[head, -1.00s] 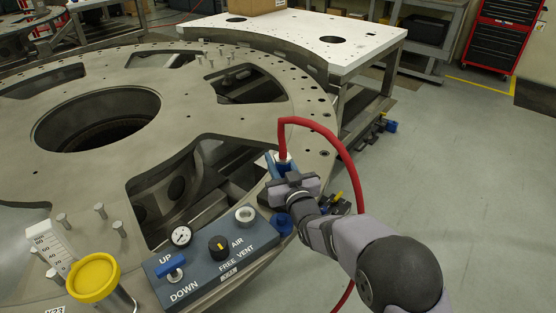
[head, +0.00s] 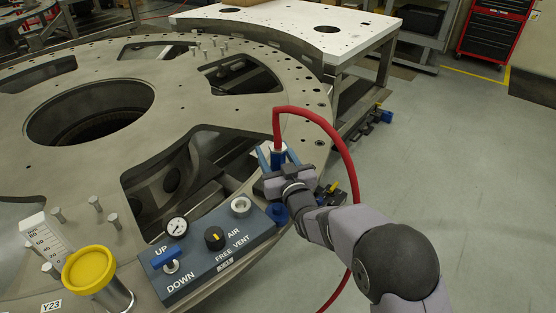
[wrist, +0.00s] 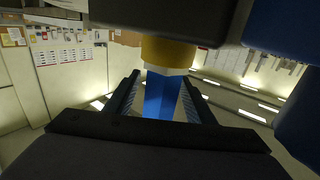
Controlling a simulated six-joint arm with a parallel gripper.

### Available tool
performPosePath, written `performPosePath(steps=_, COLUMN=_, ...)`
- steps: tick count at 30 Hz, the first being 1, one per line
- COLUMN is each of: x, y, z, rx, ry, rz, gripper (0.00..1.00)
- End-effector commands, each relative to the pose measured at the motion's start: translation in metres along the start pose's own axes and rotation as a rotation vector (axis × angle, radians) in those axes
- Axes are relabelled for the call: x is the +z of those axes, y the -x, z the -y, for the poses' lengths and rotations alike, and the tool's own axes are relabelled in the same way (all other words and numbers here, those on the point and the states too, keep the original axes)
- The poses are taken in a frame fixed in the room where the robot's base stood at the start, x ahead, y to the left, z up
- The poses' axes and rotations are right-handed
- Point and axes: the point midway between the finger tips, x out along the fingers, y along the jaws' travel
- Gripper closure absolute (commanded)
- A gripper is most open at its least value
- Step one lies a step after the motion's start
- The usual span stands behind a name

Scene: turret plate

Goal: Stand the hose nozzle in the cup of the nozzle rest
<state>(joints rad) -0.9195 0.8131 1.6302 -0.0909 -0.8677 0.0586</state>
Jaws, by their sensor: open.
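The hose nozzle (head: 278,160) is blue with a pale collar, and the red hose (head: 338,140) rises from its top and arches right. A blue round part (head: 278,213) at the panel's right end, just below my gripper, looks like the nozzle rest. My gripper hides whether the nozzle's lower end sits in its cup.
The control panel (head: 205,262) with gauge, knob and blue lever is close to the left of my gripper. A yellow-capped cylinder (head: 90,268) stands further left. The large turret plate (head: 110,165) has wide openings and upright pins. Open floor (head: 450,170) lies to the right.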

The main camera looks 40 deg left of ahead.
Motion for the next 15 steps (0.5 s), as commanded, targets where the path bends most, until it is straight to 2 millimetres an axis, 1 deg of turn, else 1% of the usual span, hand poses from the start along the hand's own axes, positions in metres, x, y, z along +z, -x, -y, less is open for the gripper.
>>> performPosePath(steps=5, x=0.0, y=0.015, z=0.0, rx=0.001, ry=0.0, rz=-0.002, gripper=0.51)
performPosePath(steps=15, x=0.0, y=0.053, z=-0.001, rx=0.001, ry=0.001, rz=-0.002, gripper=0.51)
